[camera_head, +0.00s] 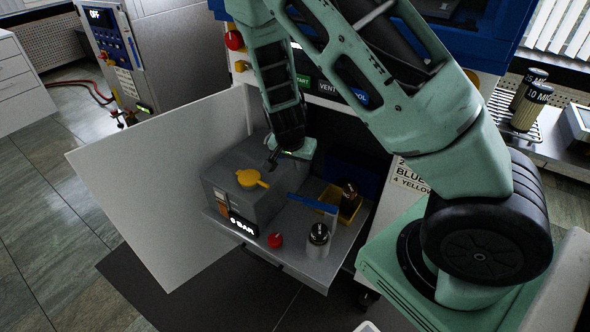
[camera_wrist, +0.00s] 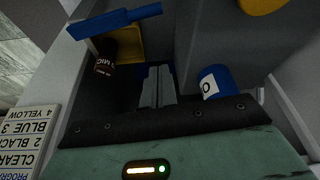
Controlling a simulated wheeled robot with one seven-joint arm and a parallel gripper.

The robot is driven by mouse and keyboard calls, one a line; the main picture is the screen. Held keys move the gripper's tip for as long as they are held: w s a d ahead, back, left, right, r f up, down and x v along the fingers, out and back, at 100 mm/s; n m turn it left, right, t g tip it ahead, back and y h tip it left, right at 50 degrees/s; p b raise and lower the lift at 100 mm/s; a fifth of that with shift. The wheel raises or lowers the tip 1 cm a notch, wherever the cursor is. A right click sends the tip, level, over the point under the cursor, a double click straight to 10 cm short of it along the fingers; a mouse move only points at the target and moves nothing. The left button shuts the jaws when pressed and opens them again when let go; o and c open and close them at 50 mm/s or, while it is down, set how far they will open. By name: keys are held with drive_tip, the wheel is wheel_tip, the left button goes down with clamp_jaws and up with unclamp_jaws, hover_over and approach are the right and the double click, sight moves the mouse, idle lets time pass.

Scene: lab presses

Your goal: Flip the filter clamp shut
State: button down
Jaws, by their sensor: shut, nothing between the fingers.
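No part is labelled as the filter clamp, and I cannot tell for sure which part it is. A blue bar (camera_head: 312,202) juts out to the right from the grey box (camera_head: 238,205) on the pulled-out shelf; it also shows at the upper left of the wrist view (camera_wrist: 115,20). A yellow round part with a short handle (camera_head: 249,178) sits on top of the box. My gripper (camera_head: 274,158) is just behind the box's top, apart from the yellow part. In the wrist view its fingers (camera_wrist: 157,88) are together and empty. A blue cylinder (camera_wrist: 213,82) is right of them.
A yellow bin (camera_head: 343,205) holds a dark bottle (camera_head: 349,193) on the shelf. A red knob (camera_head: 275,240) and a grey, dark-topped container (camera_head: 318,240) stand near the front. The open white door (camera_head: 165,180) bounds the left. A pressure display (camera_head: 243,224) fronts the box.

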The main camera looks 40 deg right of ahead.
sight(311, 202)
wheel_tip(311, 202, down, 8)
drive_tip(key=a, duration=0.1)
drive_tip(key=shift+s+f, duration=0.15)
drive_tip(key=shift+s, duration=0.15)
drive_tip(key=shift+a, duration=0.1)
idle(0.4)
